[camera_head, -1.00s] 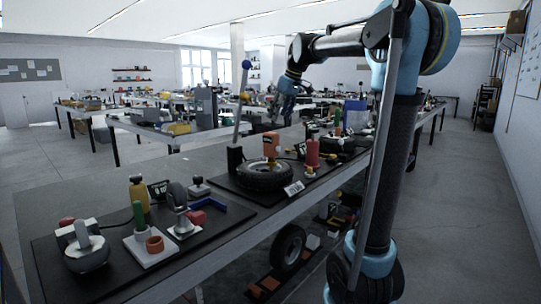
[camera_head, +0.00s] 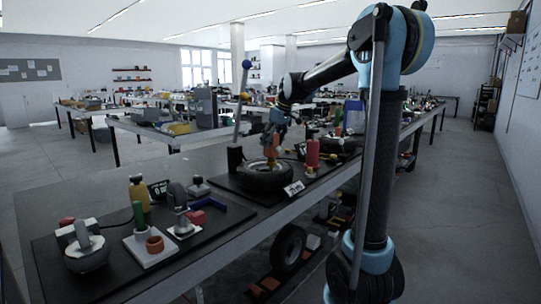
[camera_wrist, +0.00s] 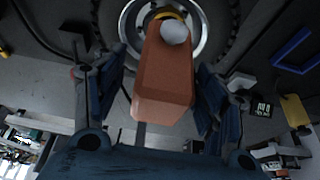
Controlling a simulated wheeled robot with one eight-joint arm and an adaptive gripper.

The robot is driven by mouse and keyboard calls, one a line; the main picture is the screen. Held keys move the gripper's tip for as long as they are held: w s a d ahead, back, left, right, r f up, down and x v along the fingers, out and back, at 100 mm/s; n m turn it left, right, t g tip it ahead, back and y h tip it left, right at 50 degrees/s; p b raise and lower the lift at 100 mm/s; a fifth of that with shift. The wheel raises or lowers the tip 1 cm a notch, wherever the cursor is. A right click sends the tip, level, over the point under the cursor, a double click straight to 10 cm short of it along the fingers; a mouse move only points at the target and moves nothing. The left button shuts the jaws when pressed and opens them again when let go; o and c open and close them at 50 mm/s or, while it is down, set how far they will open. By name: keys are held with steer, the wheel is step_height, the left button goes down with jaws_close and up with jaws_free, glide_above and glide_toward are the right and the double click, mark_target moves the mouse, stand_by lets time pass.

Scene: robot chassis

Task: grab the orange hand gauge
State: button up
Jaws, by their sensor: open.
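The orange hand gauge (camera_head: 271,152) stands upright inside the ring of a black tyre (camera_head: 266,178) on the workbench. In the wrist view the gauge (camera_wrist: 164,75) is a tapered orange block with a pale grey round part at its far end. My gripper (camera_head: 275,133) is at the top of the gauge, reaching down from the arm. In the wrist view my gripper (camera_wrist: 152,88) is open, with one dark blue finger on each side of the gauge. Gaps show between the fingers and the gauge. The gauge's foot is partly hidden.
A red cylinder (camera_head: 312,153) stands right of the tyre, and a white label (camera_head: 294,188) lies in front. A lever with a blue knob (camera_head: 246,65) rises behind left. A black mat (camera_head: 100,255) with several tools is at the near left.

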steer(key=shift+x, duration=0.75)
steer(key=shift+c, duration=0.2)
